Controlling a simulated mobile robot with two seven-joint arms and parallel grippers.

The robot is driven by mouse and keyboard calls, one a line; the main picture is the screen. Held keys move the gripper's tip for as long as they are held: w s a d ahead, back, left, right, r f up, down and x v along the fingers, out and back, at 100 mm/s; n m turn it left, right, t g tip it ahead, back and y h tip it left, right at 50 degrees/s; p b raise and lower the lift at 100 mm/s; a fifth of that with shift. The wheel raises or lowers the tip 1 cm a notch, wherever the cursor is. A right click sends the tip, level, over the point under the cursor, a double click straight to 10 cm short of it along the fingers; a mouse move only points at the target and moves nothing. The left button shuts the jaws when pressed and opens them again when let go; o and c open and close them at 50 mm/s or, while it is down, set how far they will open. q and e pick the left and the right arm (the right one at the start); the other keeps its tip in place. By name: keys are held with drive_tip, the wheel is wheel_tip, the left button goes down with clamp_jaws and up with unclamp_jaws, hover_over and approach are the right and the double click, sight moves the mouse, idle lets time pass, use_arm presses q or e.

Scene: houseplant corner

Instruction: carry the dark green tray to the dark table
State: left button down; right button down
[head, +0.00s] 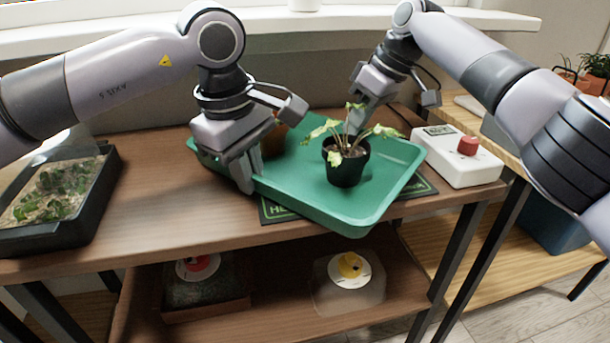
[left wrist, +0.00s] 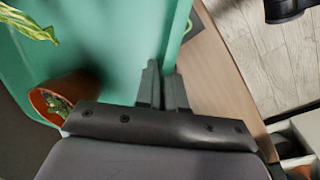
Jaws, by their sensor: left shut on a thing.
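The green tray (head: 290,185) is over a brown wooden bench (head: 150,205), its front corner reaching past the bench's front edge. I cannot tell whether it touches the bench. My left gripper (head: 245,180) is shut on the tray's left rim; the left wrist view shows its fingers (left wrist: 163,90) at the rim. My right gripper (head: 355,122) is at the tray's far side, behind a plant in a black pot (head: 345,170); its fingertips are hidden. A terracotta pot (head: 272,142) also stands in the tray, partly behind my left gripper; it shows in the left wrist view (left wrist: 45,100).
A dark mat (head: 275,211) lies under the tray. A white device with a red knob (head: 460,160) stands close to the tray's right. A black planting tray (head: 75,225) is at left. A lighter wooden bench (head: 490,140) is at right. The lower shelf holds containers.

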use_arm(q)
drive_tip(key=shift+f, duration=0.35)
use_arm(e)
drive_tip(key=shift+f, duration=0.35)
use_arm(q)
drive_tip(key=c, duration=1.7)
unclamp_jaws()
drive_tip(key=shift+f+b, duration=0.1)
drive_tip(key=shift+b, duration=0.2)
use_arm(e)
drive_tip(key=c, duration=1.7)
unclamp_jaws()
drive_tip(key=shift+f, duration=0.1)
drive_tip(key=shift+c, duration=0.2)
use_arm(q)
drive_tip(key=o, duration=0.5)
drive_tip(key=shift+c, duration=0.2)
use_arm(e)
drive_tip(key=o, duration=0.4)
drive_tip(key=shift+r, duration=0.2)
use_arm(q)
wheel_tip(320, 180, up, 12)
drive_tip(key=s+a, duration=0.1)
drive_tip(key=shift+s, duration=0.25)
use_arm(e)
drive_tip(key=w+v, duration=0.1)
drive_tip(key=v, duration=0.6)
drive_tip(key=shift+s+r, duration=0.15)
drive_tip(key=shift+s, duration=0.4)
